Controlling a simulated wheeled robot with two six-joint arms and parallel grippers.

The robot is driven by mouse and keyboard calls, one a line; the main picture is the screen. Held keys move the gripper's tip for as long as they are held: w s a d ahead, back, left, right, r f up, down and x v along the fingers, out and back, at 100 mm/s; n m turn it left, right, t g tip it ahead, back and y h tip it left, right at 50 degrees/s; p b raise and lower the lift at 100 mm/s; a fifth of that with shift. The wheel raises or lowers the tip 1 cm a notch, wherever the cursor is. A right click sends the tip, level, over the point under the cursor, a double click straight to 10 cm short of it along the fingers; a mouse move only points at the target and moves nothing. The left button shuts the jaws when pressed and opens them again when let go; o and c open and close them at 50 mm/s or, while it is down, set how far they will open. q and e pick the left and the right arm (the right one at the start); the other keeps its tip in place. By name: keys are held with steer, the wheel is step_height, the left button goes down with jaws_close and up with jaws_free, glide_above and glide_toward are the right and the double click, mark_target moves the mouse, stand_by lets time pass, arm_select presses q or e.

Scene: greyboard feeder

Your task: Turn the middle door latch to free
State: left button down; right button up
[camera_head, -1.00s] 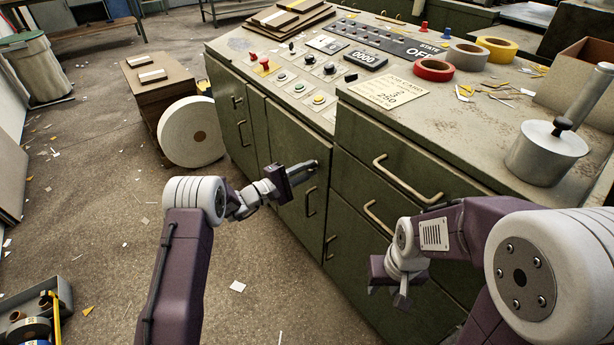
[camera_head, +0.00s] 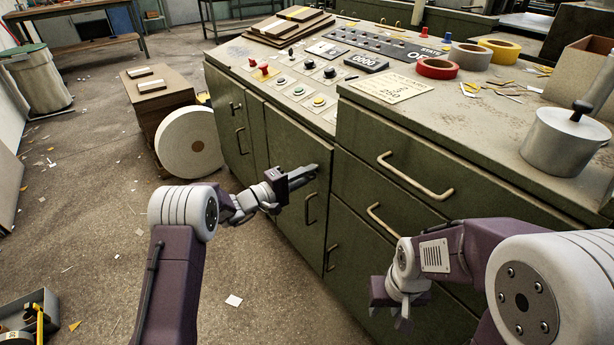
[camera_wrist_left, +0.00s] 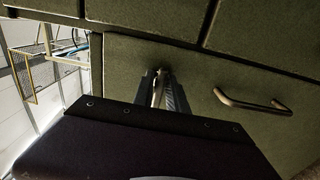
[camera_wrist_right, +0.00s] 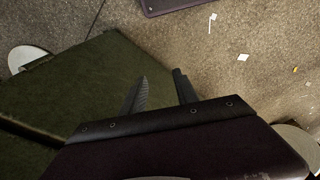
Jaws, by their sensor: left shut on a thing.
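The middle door (camera_head: 292,140) is a dark green cabinet door with a bronze bar handle (camera_head: 311,207), which also shows in the left wrist view (camera_wrist_left: 252,106). My left gripper (camera_head: 312,170) reaches to the upper part of this door, above the handle. In the left wrist view its fingers (camera_wrist_left: 162,88) are close together at the door face, shut on a small part there, which I take for the latch. The fingers mostly hide the latch, so I cannot tell its angle. My right gripper (camera_wrist_right: 160,88) is open and empty, low in front of the drawers.
Drawers with bar handles (camera_head: 415,176) are right of the middle door. A control panel (camera_head: 305,85) and tape rolls (camera_head: 437,68) are on top. A large white reel (camera_head: 189,142) stands on the floor at left.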

arm_select(q)
steer(key=c, duration=1.5)
jaws_free()
steer(key=p+v, duration=0.3)
steer(key=v, duration=0.6)
